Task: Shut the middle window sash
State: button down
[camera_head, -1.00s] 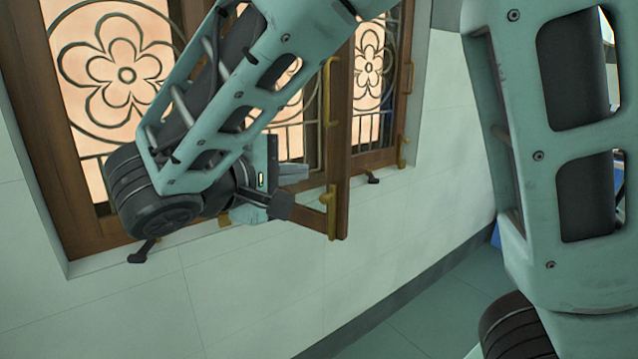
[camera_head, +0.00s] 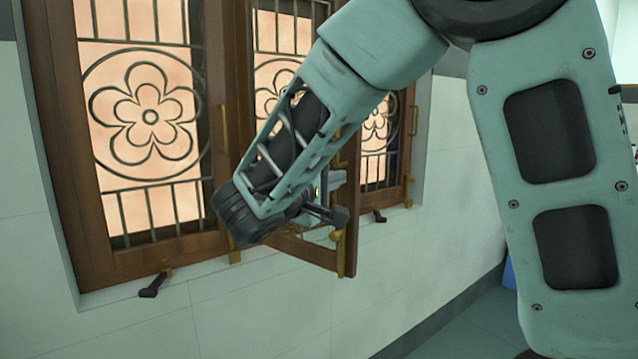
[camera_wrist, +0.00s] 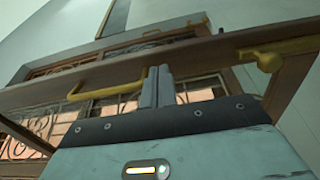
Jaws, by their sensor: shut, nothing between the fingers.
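The middle window sash (camera_head: 345,252) is a brown wooden frame with glass. It stands swung out into the room from the window wall, its free edge toward the right in the head view. In the wrist view its brown rail (camera_wrist: 215,52) crosses the picture, with a brass handle (camera_wrist: 80,94) left of the fingers and a brass catch (camera_wrist: 268,60) to the right. My gripper (camera_wrist: 157,78) is shut and empty, its fingertips close to the rail. I cannot tell whether they touch it. In the head view my arm hides much of the sash and most of the gripper.
The left window panel (camera_head: 148,117) with a flower grille sits in the frame. Dark stays (camera_head: 152,286) stick out from the sill. The tiled wall (camera_head: 230,315) below is bare, and floor (camera_head: 450,335) shows at the lower right.

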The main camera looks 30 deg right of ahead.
jog(key=shift+w+d, duration=0.25)
jog(key=shift+d, duration=0.45)
jog(key=w+d+f+n+t+y+b, duration=0.1)
jog(key=w+d+n+t+y+b, duration=0.15)
jog(key=w+d+b, duration=0.5)
jog(key=w+d+n+t+y+b, duration=0.15)
jog(key=w+d+t+b, duration=0.25)
jog(key=d+b, duration=0.6)
jog(key=w+d+n+t+y+b, duration=0.2)
jog(key=w+d+n+y, duration=0.1)
jog(key=w, duration=0.6)
jog(key=w+d+r+n+t+y+b, duration=0.1)
jog(key=w+d+n+t+y+b, duration=0.1)
jog(key=w+y, duration=0.4)
jog(key=w+d+n+t, duration=0.1)
jog(key=w+n, duration=0.1)
jog(key=w, duration=0.1)
jog(key=shift+d+r+n+y, duration=0.3)
jog(key=shift+d+n, duration=0.05)
jog(key=shift+n, duration=0.05)
